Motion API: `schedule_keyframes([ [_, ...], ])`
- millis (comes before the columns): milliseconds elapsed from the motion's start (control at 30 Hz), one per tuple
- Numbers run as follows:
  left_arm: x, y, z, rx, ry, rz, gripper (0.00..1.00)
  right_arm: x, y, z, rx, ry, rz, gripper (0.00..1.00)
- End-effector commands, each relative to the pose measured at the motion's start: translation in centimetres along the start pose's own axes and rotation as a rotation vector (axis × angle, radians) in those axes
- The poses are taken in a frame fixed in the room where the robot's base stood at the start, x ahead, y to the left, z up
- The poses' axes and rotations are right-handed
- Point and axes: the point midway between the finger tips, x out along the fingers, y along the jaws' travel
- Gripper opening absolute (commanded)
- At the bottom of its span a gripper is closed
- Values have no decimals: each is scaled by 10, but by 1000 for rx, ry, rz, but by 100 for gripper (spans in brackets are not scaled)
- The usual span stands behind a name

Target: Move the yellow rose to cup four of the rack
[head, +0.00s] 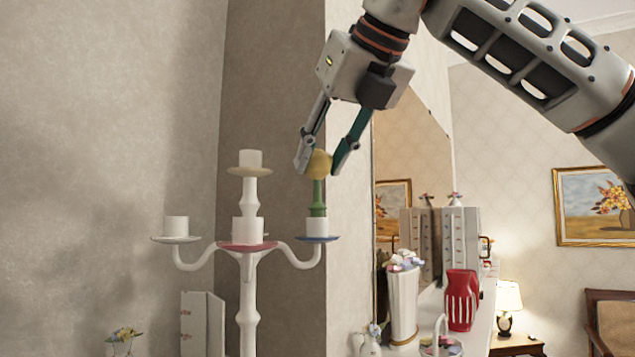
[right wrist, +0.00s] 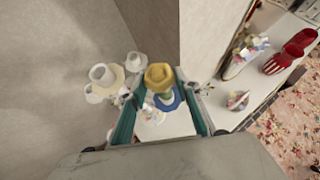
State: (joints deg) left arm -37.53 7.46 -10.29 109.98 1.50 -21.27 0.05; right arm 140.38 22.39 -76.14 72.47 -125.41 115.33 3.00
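The rack is a white branched stand (head: 250,300) with several white cups, each over a coloured saucer. The yellow rose (head: 319,163) has a round yellow head and a green stem. It is upright over the right cup (head: 317,228), which has a blue saucer; the stem's foot meets the cup's top, and how deep it sits is hidden. My right gripper (head: 320,165) points down with a finger on either side of the rose head, closed on it. The rose also shows between the fingers in the right wrist view (right wrist: 159,77). My left gripper is not in view.
The other cups stand at the left (head: 177,227), centre (head: 247,231) and top (head: 250,160), with no flowers in them. A wall corner is close behind the rack. A white vase (head: 403,305) and a red vase (head: 461,300) stand on the shelf to the right.

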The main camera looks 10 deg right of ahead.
Motion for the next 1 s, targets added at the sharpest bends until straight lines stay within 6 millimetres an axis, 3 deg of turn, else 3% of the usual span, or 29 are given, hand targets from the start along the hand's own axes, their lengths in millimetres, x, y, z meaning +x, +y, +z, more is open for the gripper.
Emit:
schedule_keyframes([
  [1000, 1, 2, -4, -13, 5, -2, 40, -11, 0, 13, 0, 0, 0, 16],
])
